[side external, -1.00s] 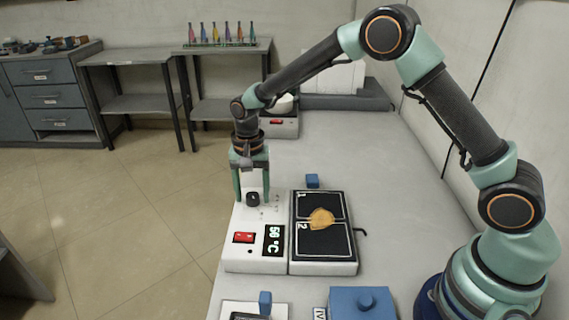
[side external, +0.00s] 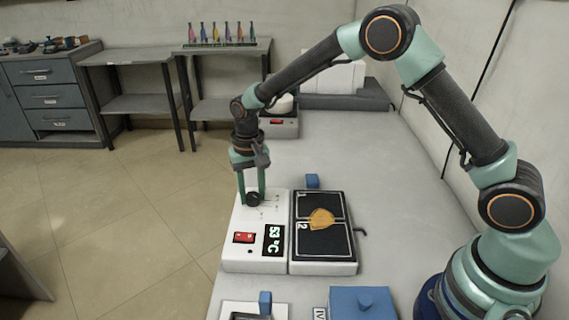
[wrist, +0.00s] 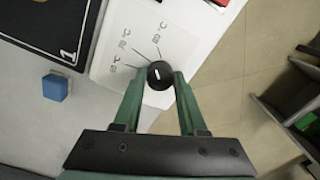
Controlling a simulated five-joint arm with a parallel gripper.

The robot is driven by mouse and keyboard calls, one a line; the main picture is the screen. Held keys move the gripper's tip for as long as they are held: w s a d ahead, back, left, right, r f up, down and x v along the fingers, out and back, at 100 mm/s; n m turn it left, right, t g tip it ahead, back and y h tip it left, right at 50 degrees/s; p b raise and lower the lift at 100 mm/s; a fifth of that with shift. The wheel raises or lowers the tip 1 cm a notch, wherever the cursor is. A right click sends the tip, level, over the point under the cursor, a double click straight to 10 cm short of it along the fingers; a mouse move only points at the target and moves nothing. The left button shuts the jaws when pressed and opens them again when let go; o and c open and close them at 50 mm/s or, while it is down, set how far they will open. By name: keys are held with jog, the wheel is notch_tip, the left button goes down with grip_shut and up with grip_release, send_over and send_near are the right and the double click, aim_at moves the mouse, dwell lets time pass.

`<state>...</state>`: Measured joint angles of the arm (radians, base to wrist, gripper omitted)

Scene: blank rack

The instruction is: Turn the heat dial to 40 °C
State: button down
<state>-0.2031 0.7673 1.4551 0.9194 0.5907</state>
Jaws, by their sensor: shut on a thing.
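The black heat dial (side external: 255,200) sits on the white control panel of the hotplate unit (side external: 240,218). My gripper (side external: 253,196) points down over it, with its two green fingers on either side of the dial. In the wrist view the fingers (wrist: 159,78) are shut on the dial (wrist: 160,75), whose top bears a short white mark. Lines and °C labels are printed around it, partly too small to read.
A black plate (side external: 320,245) marked 1 and 2 holds an orange-brown piece (side external: 321,219). A red switch (side external: 244,238) is near the display. Blue blocks stand behind (side external: 312,181) and in front (side external: 265,302). A blue box (side external: 362,304) is at the front.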

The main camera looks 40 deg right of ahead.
aim_at(253, 195)
jog(key=n, duration=0.5)
jog(key=shift+r+n, duration=0.1)
jog(key=shift+n, duration=0.2)
jog(key=n, duration=1)
jog(key=shift+n, duration=0.4)
jog(key=n, duration=0.5)
jog(key=shift+n, duration=0.4)
jog(key=shift+c, duration=2.3)
grip_release()
notch_tip(253, 195, up, 12)
jog(key=shift+r, duration=0.15)
